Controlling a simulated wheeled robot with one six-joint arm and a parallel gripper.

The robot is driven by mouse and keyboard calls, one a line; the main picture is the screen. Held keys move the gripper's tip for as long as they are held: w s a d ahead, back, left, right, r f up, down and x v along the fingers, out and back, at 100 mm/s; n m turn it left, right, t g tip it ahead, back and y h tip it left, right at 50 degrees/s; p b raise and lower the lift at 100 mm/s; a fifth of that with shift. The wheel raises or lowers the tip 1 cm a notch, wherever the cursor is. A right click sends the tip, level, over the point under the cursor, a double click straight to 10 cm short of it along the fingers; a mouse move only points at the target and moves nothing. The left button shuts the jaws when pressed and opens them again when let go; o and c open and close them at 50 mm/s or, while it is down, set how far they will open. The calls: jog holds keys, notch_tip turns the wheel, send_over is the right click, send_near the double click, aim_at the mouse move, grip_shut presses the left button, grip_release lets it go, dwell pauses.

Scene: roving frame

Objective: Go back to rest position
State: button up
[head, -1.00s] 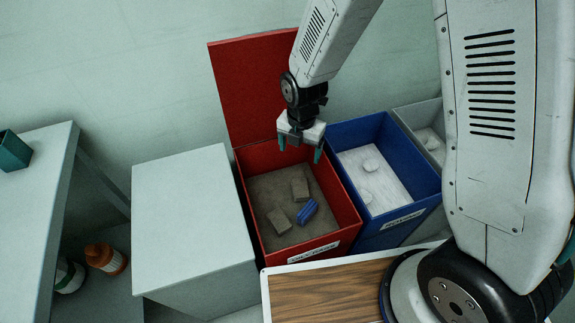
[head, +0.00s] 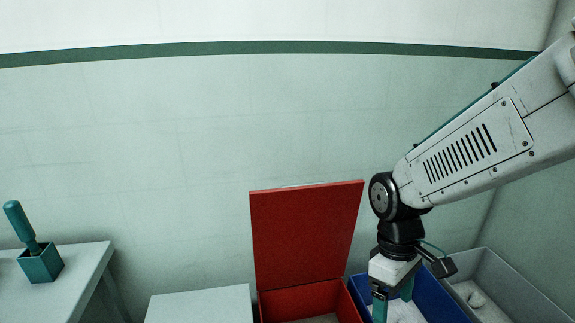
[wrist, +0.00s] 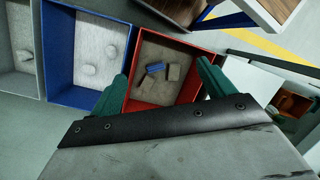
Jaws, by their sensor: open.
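My gripper (head: 393,297) hangs downward at the lower right of the head view, in front of the blue bin (head: 436,303). Its teal fingers are apart and nothing is between them. In the wrist view the gripper (wrist: 165,85) is open above the bins, with the red bin (wrist: 134,103) between and beyond its fingers. In the head view the red bin's lid (head: 306,237) stands open against the wall side.
A grey bin (head: 520,290) stands right of the blue bin. A pale box (head: 200,305) is left of the red bin. A grey table (head: 85,268) at far left holds a teal cup (head: 41,264) with a teal-handled tool (head: 20,223). The wall behind is bare.

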jog(key=s+d+r+m+t, duration=0.2)
jog(key=s+d+r+m, duration=0.1)
jog(key=s+r+m, duration=0.1)
jog(key=s+d+r+m+t, duration=0.2)
jog(key=s+d+r+m, duration=0.2)
jog(key=r, duration=0.5)
jog(key=shift+s+d+r+m+y, duration=0.15)
jog(key=shift+s+m+y, duration=0.15)
jog(key=shift+s, duration=1.05)
